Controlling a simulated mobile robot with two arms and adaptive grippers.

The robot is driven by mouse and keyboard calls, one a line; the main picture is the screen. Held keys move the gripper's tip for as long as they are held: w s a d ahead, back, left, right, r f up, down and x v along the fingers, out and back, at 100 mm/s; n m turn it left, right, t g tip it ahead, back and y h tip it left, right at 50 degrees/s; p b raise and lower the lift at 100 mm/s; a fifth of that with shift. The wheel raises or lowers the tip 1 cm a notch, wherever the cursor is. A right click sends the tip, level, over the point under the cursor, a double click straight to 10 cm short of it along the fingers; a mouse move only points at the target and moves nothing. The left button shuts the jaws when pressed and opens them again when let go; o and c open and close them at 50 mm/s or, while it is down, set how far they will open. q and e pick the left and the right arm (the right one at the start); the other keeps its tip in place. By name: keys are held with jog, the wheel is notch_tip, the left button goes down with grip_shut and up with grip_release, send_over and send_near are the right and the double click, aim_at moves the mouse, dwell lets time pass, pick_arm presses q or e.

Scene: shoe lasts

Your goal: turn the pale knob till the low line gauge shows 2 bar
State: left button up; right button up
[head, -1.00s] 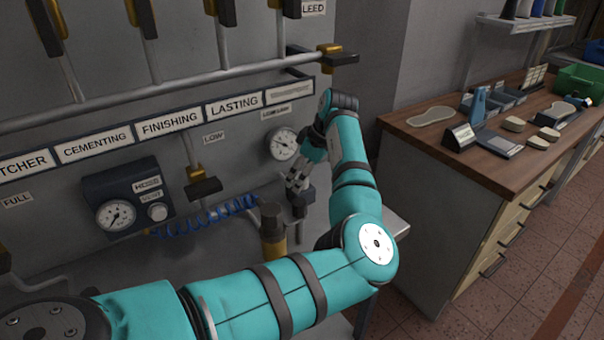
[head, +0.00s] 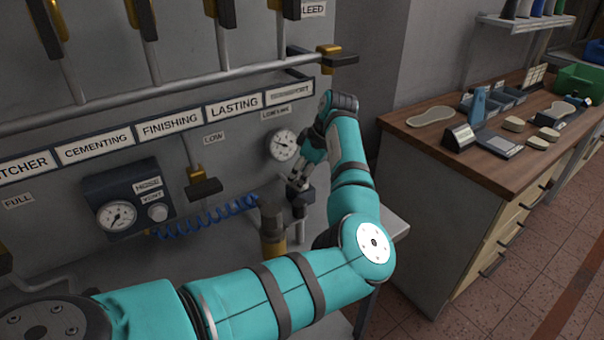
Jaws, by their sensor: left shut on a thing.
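The low line gauge (head: 283,145) is a round white dial on the grey panel, under a small label. Its needle is too small to read exactly. My left gripper (head: 299,184) points down just below and right of the gauge. Its fingers are shut around the top of a dark fitting (head: 302,202), where they largely hide the pale knob. My left forearm and wrist stand close to the gauge's right side. My right gripper is not in view.
A dark box with another gauge (head: 116,215) and a small whitish knob (head: 158,212) is at left. A blue coiled hose (head: 205,218) runs towards a brass-banded cylinder (head: 272,232) beside my gripper. A wooden-topped bench (head: 430,140) stands at right.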

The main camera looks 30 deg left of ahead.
pick_arm(q)
jog(key=shift+r+n+p, duration=0.2)
jog(key=shift+n+p, duration=0.3)
jog(key=shift+p, duration=0.05)
jog(key=shift+n+g+p, duration=0.4)
jog(key=shift+n+p, duration=0.1)
jog(key=shift+n, duration=0.2)
jog(key=shift+w+a+f+n+g, duration=0.15)
jog(key=shift+n+g, duration=0.25)
jog(key=shift+n, duration=0.6)
jog(key=shift+n+g+h, duration=0.3)
jog(key=shift+n+h, duration=0.1)
jog(key=shift+n, duration=0.8)
jog(key=o, duration=1.1)
jog(key=shift+o, duration=0.2)
